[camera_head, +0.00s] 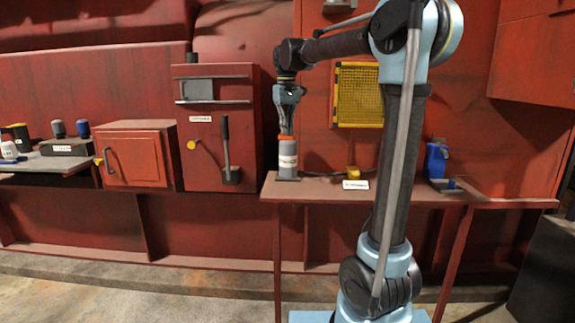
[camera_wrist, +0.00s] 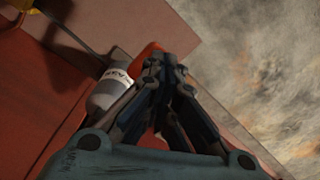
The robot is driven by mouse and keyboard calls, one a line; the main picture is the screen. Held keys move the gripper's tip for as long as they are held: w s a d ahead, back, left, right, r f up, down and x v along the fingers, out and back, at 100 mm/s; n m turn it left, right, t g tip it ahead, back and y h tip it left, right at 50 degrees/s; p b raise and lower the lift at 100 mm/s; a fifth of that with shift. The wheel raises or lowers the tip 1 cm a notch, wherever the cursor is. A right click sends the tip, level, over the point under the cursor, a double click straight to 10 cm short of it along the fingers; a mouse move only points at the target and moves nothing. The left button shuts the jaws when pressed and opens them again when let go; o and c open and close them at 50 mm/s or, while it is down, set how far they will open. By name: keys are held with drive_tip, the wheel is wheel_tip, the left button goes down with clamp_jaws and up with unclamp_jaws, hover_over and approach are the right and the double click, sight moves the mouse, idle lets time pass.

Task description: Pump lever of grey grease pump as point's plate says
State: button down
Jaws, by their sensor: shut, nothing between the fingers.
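The grey grease pump (camera_head: 288,160) stands upright on the red bench, with a white label band around it. Its orange-red lever (camera_head: 286,138) is at the top. In the wrist view the grey pump (camera_wrist: 107,92) lies left of the fingers, its label only partly readable, and the orange lever (camera_wrist: 148,55) shows behind and beside them. My gripper (camera_head: 287,127) is shut and empty, pointing down right at the lever; its shut fingers also show in the wrist view (camera_wrist: 165,65). I cannot tell whether they touch the lever. A small white plate (camera_head: 355,185) is on the bench edge; its text is unreadable.
A yellow piece (camera_head: 352,172) with a dark cable sits right of the pump. A blue device (camera_head: 436,160) stands farther right on the bench. A red cabinet with a dark lever (camera_head: 226,145) is to the left. A yellow grille (camera_head: 359,95) hangs behind my arm.

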drive_tip(key=shift+f, duration=0.7)
drive_tip(key=shift+r, duration=2.7)
